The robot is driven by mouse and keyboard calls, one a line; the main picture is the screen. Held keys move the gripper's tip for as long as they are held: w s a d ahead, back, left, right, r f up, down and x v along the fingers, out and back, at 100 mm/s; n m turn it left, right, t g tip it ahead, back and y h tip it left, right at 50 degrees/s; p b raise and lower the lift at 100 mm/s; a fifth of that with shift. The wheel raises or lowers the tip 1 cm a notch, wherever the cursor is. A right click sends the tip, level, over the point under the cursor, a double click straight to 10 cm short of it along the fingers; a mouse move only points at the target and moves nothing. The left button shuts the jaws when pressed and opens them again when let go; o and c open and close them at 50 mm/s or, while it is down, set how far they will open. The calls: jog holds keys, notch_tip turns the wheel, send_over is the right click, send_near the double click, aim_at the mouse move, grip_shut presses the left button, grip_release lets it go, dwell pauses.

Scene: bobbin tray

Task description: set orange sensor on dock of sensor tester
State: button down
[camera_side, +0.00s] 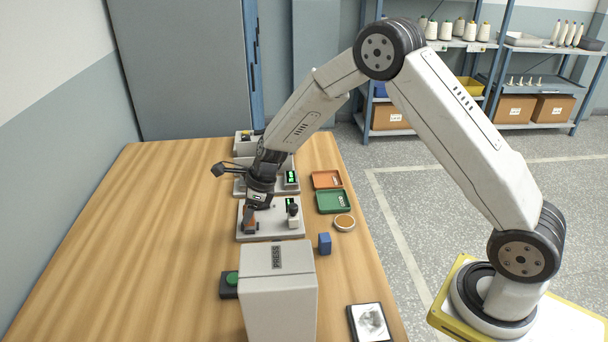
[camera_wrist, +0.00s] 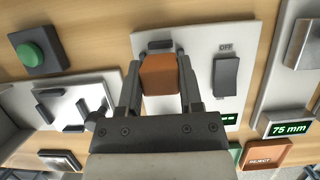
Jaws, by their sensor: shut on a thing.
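The orange sensor (camera_wrist: 158,76) is between the two fingers of my gripper (camera_wrist: 158,85), which is shut on it. In the side view, the orange sensor (camera_side: 249,226) is low at the left part of the sensor tester's pale plate (camera_side: 272,226), under my gripper (camera_side: 251,219). The tester also shows in the wrist view (camera_wrist: 203,45), with an OFF switch (camera_wrist: 226,75) and a small green display. A dark dock piece (camera_wrist: 160,44) shows at the sensor's far end. The fingers and sensor hide the rest of the dock, so I cannot tell whether the sensor touches it.
A white press (camera_side: 278,295) and a green button (camera_side: 231,280) stand nearer the side camera. A blue cube (camera_side: 325,243), a round dish (camera_side: 344,222), a green tray (camera_side: 332,207) and an orange tray (camera_side: 327,180) are at the right. The table's left side is clear.

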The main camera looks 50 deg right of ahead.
jog(key=shift+f, duration=0.75)
dwell(0.4)
jog(key=shift+c, duration=0.9)
grip_release()
jog(key=shift+r, duration=0.1)
jog(key=v, duration=0.7)
jog(key=shift+r, duration=0.3)
jog(key=shift+s+d, duration=0.1)
jog(key=shift+s, duration=0.05)
jog(key=s+d+r+n+h, duration=0.1)
jog(key=s+r+n+h, duration=0.1)
jog(key=s+n, duration=2)
jog(key=n+h, duration=0.1)
jog(key=n, duration=0.4)
jog(key=shift+s+d+g, duration=0.3)
jog(key=shift+s+d, duration=0.05)
jog(key=shift+d, duration=0.05)
